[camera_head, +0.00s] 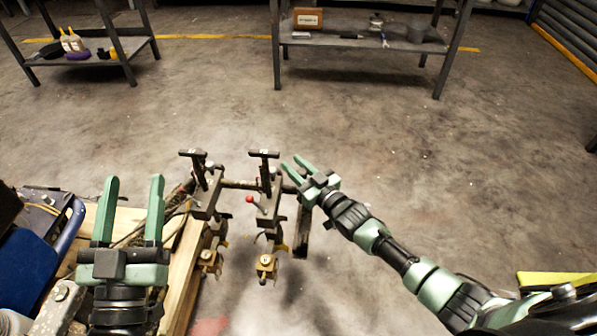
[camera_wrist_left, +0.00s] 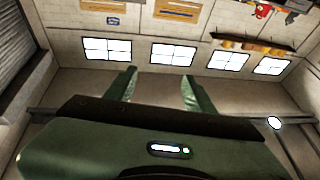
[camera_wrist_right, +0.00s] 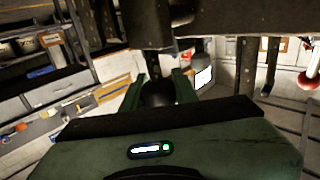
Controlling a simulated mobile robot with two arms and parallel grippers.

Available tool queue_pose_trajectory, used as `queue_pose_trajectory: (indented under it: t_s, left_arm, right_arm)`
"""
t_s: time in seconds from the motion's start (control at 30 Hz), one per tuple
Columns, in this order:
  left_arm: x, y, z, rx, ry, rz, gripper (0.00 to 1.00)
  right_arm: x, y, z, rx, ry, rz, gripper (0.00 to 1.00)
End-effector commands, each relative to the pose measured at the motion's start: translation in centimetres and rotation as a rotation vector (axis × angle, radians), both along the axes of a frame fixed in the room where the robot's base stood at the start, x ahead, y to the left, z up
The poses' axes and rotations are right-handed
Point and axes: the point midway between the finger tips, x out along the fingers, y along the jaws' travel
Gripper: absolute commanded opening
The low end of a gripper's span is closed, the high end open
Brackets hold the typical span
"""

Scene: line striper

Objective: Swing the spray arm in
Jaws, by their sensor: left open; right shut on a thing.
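The spray arm (camera_head: 239,185) is a dark horizontal bar low in the middle of the head view. It carries two clamps with T-shaped handles and yellow-brass nozzle parts (camera_head: 265,263) hanging below. A small red knob (camera_head: 250,199) sticks out near the right clamp. My right gripper (camera_head: 292,162) is at the bar's right end. In the right wrist view a dark rounded part (camera_wrist_right: 158,92) sits between its fingers, and it is shut on it; the contact itself is partly hidden. My left gripper (camera_head: 131,190) is open and empty, left of the spray arm, fingers pointing up in the picture.
A wooden frame (camera_head: 187,265) and a blue part (camera_head: 28,262) lie beside my left gripper. A metal shelf (camera_head: 365,62) with a box stands at the back, another shelf (camera_head: 85,67) at the back left. The concrete floor between is clear.

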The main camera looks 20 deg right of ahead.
Motion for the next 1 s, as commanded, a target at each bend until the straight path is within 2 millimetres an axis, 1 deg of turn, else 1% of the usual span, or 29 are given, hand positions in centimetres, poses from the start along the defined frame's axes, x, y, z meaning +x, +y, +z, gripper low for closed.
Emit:
queue_pose_trajectory:
  t_s: [0.1,0.2,0.33,0.53,0.87,0.9,0.97,1.0]
  left_arm:
    - [-0.9,-0.1,1.8,-0.032,-0.115,-0.007,0.54]
    - [-1.7,0.0,3.2,-0.055,-0.192,-0.011,0.54]
    - [-2.5,0.1,4.3,-0.074,-0.261,-0.015,0.54]
    - [-3.0,0.1,5.0,-0.087,-0.304,-0.017,0.54]
    - [-3.1,0.1,5.1,-0.087,-0.307,-0.017,0.54]
    - [-3.1,0.1,5.1,-0.087,-0.307,-0.017,0.54]
    - [-3.1,0.1,5.1,-0.087,-0.307,-0.017,0.54]
    - [-3.1,0.1,5.1,-0.087,-0.307,-0.017,0.54]
  right_arm:
    - [0.7,0.3,-0.3,-0.005,0.001,0.016,0.0]
    - [1.1,0.6,-0.2,-0.004,0.002,0.026,0.0]
    - [1.5,0.9,-0.2,-0.004,0.002,0.035,0.0]
    - [1.8,1.1,0.0,-0.001,0.001,0.041,0.0]
    - [1.9,1.2,0.3,0.001,-0.004,0.041,0.0]
    - [1.9,1.2,0.3,0.001,-0.004,0.042,0.34]
    - [1.9,1.2,0.3,0.001,-0.004,0.042,0.5]
    - [1.8,1.2,0.2,0.001,-0.003,0.042,0.5]
